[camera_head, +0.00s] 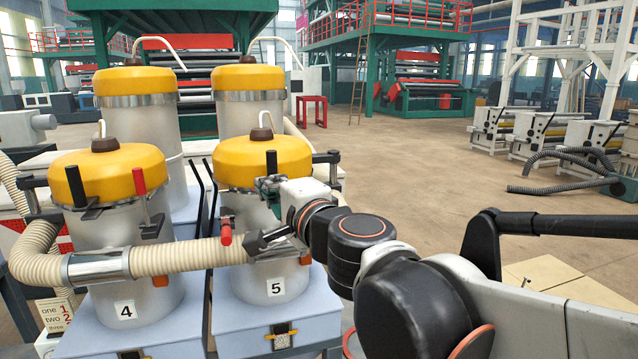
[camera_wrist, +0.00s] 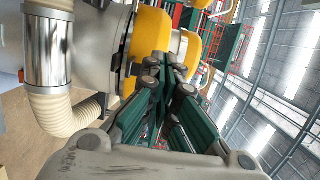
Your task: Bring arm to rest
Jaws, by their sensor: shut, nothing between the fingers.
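My arm reaches in from the lower right in the head view and ends beside the canister (camera_head: 262,245) marked 5. My gripper (camera_head: 268,189) is in front of that canister's yellow lid (camera_head: 262,160), with its green-padded fingers partly hidden against it. In the wrist view my gripper (camera_wrist: 165,63) has its fingertips together, with nothing between them. A yellow lid (camera_wrist: 150,40) and the metal canister wall show just beyond the tips in that view. I cannot tell whether the fingers touch the canister.
A red-handled clamp (camera_head: 226,231) sits close to my wrist. Other canisters stand behind. Open floor (camera_head: 430,160) lies to the right.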

